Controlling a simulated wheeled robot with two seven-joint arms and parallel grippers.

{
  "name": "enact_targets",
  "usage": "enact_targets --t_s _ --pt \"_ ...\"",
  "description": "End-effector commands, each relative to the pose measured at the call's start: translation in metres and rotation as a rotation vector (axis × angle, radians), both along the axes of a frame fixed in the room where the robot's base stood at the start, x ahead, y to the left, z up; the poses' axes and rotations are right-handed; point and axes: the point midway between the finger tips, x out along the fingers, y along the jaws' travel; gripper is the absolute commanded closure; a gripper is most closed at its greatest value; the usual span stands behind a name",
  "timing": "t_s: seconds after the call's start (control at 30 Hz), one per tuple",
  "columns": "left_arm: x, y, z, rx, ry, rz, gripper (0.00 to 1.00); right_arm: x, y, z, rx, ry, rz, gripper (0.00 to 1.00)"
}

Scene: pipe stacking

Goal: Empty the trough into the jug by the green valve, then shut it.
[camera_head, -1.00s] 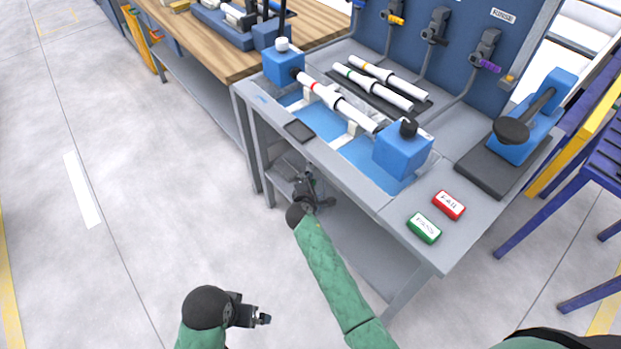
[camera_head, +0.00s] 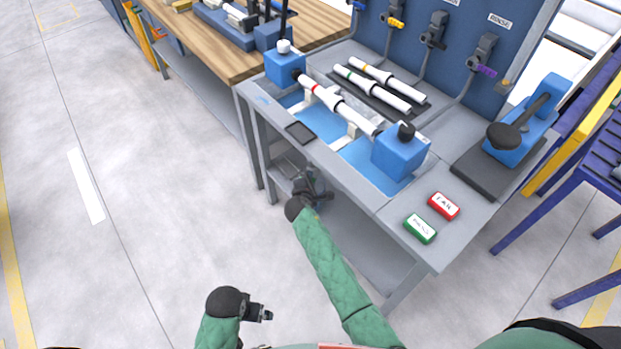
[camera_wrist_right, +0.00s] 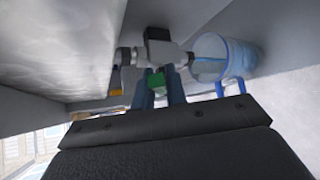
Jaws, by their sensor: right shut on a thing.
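The trough (camera_head: 358,155) is set in the bench top, with a blue bottom and a white pipe (camera_head: 345,112) lying over it between two blue blocks. My right gripper (camera_head: 318,188) is under the bench. In the right wrist view its fingers (camera_wrist_right: 160,92) are shut on the green valve (camera_wrist_right: 155,79), below a grey fitting (camera_wrist_right: 150,52). The clear blue jug (camera_wrist_right: 228,58) stands just right of the fitting; its level is unclear. My left gripper (camera_head: 266,315) is low over the floor, away from the bench; its jaws are too small to read.
Red (camera_head: 443,206) and green (camera_head: 420,228) labelled blocks sit at the bench's front right corner. Two more pipes (camera_head: 385,85) lie on a dark mat behind the trough. A blue lever press (camera_head: 520,130) stands at the right. The floor at left is clear.

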Motion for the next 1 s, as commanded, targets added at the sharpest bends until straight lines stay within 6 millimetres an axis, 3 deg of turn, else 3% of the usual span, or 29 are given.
enact_targets --t_s 0.47,0.5,0.6,1.0 --pt "0.0002 0.0002 -0.0070 0.001 0.001 0.000 0.00 -0.0009 0.0008 -0.0016 -0.002 0.006 0.001 1.00" --pt "0.0001 0.0003 -0.0071 0.001 0.001 0.000 0.00 -0.0008 0.0008 -0.0015 -0.003 0.006 0.000 0.85" --pt "-0.0003 0.0007 -0.0073 0.001 0.001 -0.001 0.00 -0.0007 0.0007 -0.0012 -0.003 0.005 0.001 0.65" --pt "-0.0013 0.0010 -0.0077 0.003 0.006 -0.001 0.00 -0.0065 0.0022 0.0018 -0.002 0.004 0.001 0.65"
